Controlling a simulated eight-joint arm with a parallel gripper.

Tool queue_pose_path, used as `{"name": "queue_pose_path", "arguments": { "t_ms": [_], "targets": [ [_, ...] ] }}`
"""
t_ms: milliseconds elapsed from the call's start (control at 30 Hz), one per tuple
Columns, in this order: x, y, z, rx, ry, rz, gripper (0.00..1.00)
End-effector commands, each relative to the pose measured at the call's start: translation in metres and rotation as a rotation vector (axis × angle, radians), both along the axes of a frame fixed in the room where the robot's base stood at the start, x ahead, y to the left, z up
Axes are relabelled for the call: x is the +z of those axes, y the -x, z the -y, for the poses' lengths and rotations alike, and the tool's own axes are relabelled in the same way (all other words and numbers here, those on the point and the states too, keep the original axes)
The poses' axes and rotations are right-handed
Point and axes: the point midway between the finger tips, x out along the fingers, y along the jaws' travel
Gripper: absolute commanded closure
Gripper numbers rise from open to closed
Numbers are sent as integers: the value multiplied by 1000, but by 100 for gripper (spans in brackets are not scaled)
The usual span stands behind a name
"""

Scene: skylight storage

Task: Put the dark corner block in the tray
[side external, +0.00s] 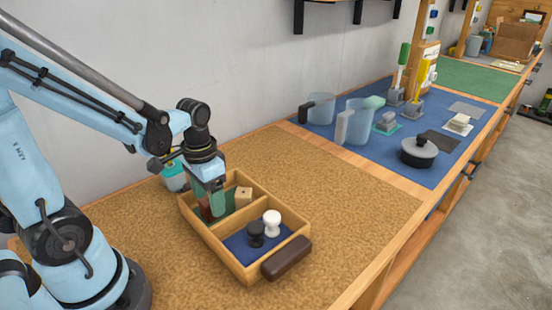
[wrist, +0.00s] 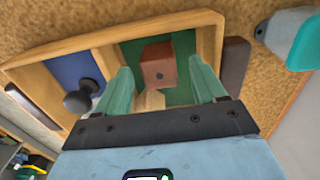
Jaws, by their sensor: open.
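The dark reddish-brown block (wrist: 158,66), with a small hole in one face, is in the green-lined compartment of the wooden tray (wrist: 120,38). In the side view the block (side external: 204,208) is partly hidden by my gripper (side external: 209,203). My gripper (wrist: 158,72) is open, with its green fingers on either side of the block; I cannot tell whether they touch it. A light wood block (side external: 243,196) sits in the same compartment; in the wrist view it is partly hidden. The tray (side external: 215,247) lies on the cork surface.
A black knob (side external: 256,233) and a white knob (side external: 272,222) stand in the blue compartment. A teal-and-grey object (side external: 174,177) stands behind the tray. A dark handle (side external: 286,258) juts from its right end. Jugs and a pot (side external: 419,152) are on the blue mat. Cork right of the tray is clear.

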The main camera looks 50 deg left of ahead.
Motion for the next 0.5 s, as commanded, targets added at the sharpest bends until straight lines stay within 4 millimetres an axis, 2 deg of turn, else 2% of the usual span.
{"name": "queue_pose_path", "arguments": {
  "t_ms": [500],
  "targets": [
    [64, 1, 0, 0, 0, 0, 30]
  ]
}}
